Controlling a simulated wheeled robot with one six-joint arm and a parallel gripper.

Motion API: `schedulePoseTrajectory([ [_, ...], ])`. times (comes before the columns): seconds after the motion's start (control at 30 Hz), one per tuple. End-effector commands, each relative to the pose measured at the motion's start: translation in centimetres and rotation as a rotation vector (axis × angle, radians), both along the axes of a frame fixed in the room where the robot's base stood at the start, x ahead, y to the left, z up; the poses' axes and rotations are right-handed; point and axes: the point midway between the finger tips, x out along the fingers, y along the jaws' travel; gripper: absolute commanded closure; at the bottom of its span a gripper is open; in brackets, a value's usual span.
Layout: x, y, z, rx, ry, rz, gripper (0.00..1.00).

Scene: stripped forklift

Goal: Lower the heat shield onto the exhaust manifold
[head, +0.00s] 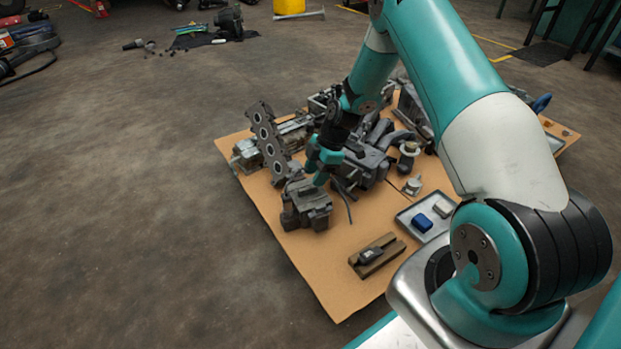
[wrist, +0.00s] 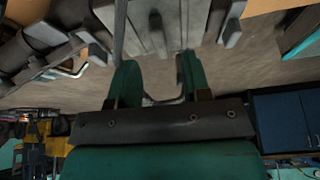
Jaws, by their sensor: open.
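My gripper (head: 318,172) is over the parts on the tan board, with its teal fingers just above a dark grey blocky part (head: 307,208). In the wrist view my gripper (wrist: 155,75) has its two fingers spread apart. A grey ribbed part (wrist: 165,22) shows beyond the fingertips; I cannot tell if it touches them. Dark curved pipes (head: 378,133), possibly the exhaust manifold, are right of my gripper on a larger dark assembly (head: 365,168). I cannot pick out the heat shield with certainty.
A plate with round holes (head: 268,143) leans left of my gripper. A tray (head: 408,218) holds a blue block (head: 421,223) and a grey one. A wooden block (head: 372,262) carries a small dark item. The board's (head: 325,280) front left area is bare.

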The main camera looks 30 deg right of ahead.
Motion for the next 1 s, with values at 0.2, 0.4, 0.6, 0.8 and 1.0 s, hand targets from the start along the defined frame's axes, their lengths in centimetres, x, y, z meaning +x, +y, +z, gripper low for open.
schedulePoseTrajectory([
  [0.2, -0.3, -2.3, 6.2, 0.000, -0.003, -0.001, 0.56],
  [0.4, -0.6, -4.0, 10.1, 0.000, -0.001, -0.002, 0.56],
  [0.6, -0.7, -5.0, 12.1, 0.000, -0.001, 0.001, 0.56],
  [0.8, -0.8, -5.2, 12.5, 0.000, 0.000, 0.001, 0.56],
  [1.0, -0.7, -3.8, 14.5, -0.003, 0.009, -0.018, 0.56],
])
